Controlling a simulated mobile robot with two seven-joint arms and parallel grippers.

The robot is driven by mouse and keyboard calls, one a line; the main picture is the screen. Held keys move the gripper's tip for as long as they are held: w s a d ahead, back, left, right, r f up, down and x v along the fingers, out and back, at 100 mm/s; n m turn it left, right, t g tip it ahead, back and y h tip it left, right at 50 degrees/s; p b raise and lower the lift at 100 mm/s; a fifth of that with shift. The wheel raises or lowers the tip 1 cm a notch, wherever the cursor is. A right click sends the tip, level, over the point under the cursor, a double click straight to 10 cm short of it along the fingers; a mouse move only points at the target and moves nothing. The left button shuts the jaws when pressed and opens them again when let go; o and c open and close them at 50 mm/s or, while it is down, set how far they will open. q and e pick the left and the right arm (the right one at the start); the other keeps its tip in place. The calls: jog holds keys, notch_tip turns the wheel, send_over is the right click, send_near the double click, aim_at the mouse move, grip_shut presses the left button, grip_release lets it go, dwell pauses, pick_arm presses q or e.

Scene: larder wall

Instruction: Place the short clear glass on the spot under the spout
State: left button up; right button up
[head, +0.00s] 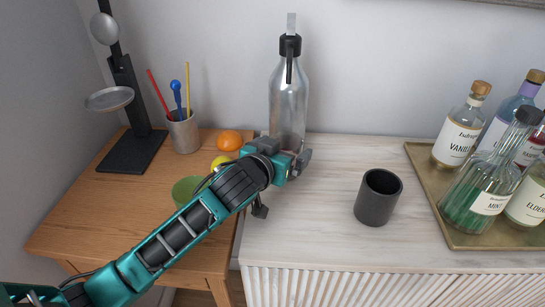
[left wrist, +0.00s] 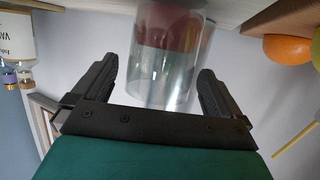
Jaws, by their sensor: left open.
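My left gripper (head: 290,156) is at the left part of the white counter, in front of a tall clear bottle (head: 288,105) with a black top and a black downward part. In the left wrist view, which looks upside down, the gripper (left wrist: 158,95) is open. A short clear glass (left wrist: 150,75) stands between its fingers, with a gap visible on each side. Something red (left wrist: 168,30) shows through the glass; I cannot tell if it is the spot. In the head view the glass and the area under the spout are hidden behind my gripper. My right gripper is not in view.
A dark grey cup (head: 378,197) stands to the right on the counter (head: 320,225). A tray (head: 462,240) with several bottles is at far right. On the wooden table are an orange (head: 229,140), something yellow (head: 220,162), a green bowl (head: 184,189), a utensil pot (head: 184,133) and a black stand (head: 133,150).

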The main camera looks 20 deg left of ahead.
pick_arm(q)
jog(key=v, duration=1.1)
jog(key=shift+s, duration=0.4)
